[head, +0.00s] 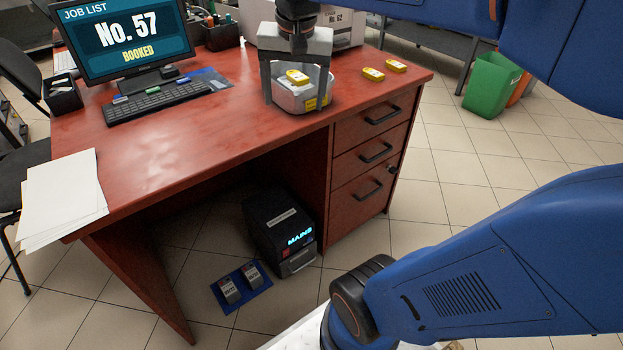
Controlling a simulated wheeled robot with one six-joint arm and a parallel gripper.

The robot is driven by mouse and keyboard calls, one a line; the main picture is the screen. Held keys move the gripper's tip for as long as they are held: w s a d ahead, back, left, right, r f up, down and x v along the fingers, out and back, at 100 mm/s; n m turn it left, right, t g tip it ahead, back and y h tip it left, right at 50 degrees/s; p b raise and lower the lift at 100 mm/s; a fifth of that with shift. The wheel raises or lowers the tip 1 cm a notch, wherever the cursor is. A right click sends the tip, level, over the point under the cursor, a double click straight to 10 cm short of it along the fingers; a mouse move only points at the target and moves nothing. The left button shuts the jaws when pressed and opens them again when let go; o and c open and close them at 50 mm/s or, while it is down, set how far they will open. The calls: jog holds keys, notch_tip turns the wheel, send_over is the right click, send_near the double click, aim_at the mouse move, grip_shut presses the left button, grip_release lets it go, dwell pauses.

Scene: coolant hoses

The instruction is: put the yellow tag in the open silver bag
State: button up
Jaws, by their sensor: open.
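The open silver bag (291,103) stands on the red desk near its front right part, with a small yellow label on its side. A yellow tag (297,76) with a white patch shows at the bag's opening, between my gripper's fingers; I cannot tell how deep it sits. My gripper (295,97) points down over the bag, its two fingers wide apart on the bag's left and right sides. I cannot tell if the fingers touch the bag. Two more yellow tags, a nearer one (373,74) and a farther one (396,66), lie on the desk to the right.
The red desk (200,140) holds a monitor (125,45), a keyboard (150,102) and papers (62,195) at left. A grey box (345,30) stands behind my gripper. A dark unit (280,230) sits beneath. The desk front is clear.

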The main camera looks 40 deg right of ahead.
jog(key=s+a+f+n+t+y, duration=0.1)
jog(key=s+a+f+n+t, duration=0.1)
jog(key=s+a+f+n, duration=0.2)
jog(key=s+f+n, duration=0.3)
jog(key=s+f, duration=0.5)
jog(key=f, duration=0.1)
jog(key=shift+s+a+n, duration=0.2)
jog(key=shift+s+n, duration=0.15)
jog(key=shift+n, duration=0.05)
dwell(1.2)
